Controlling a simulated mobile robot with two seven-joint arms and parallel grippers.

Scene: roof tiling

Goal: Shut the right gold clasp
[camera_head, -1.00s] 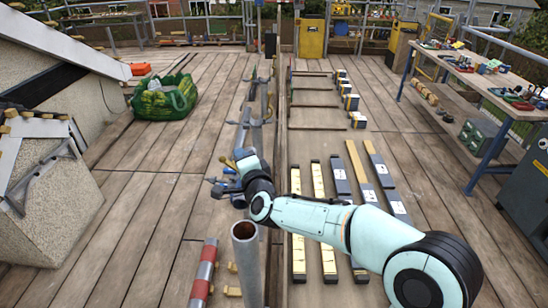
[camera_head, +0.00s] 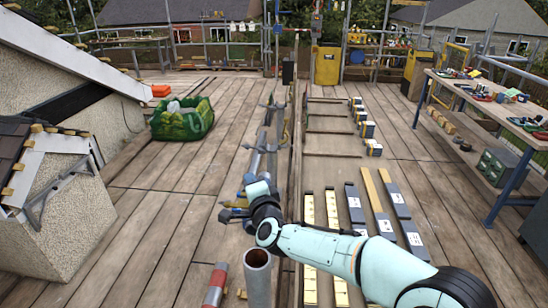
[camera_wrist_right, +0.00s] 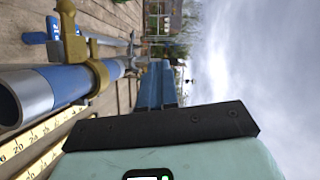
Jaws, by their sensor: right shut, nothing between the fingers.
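The gold clasp (camera_wrist_right: 92,62) sits around a blue and silver tube (camera_wrist_right: 60,86) at the left of the right wrist view. A gold arm of it sticks up toward the top edge, beside a blue handle-like piece. My right gripper (camera_wrist_right: 158,66) is shut and empty, to the right of the clasp and apart from it. In the head view, my right gripper (camera_head: 232,213) is small, beside the row of pipes and fittings, and partly hidden by my wrist. I cannot make out the clasp clearly there. My left gripper is not in view.
Dark and yellow strips (camera_head: 333,215) lie right of the pipe row. A green bag (camera_head: 182,119) is at left, a workbench (camera_head: 480,88) at right.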

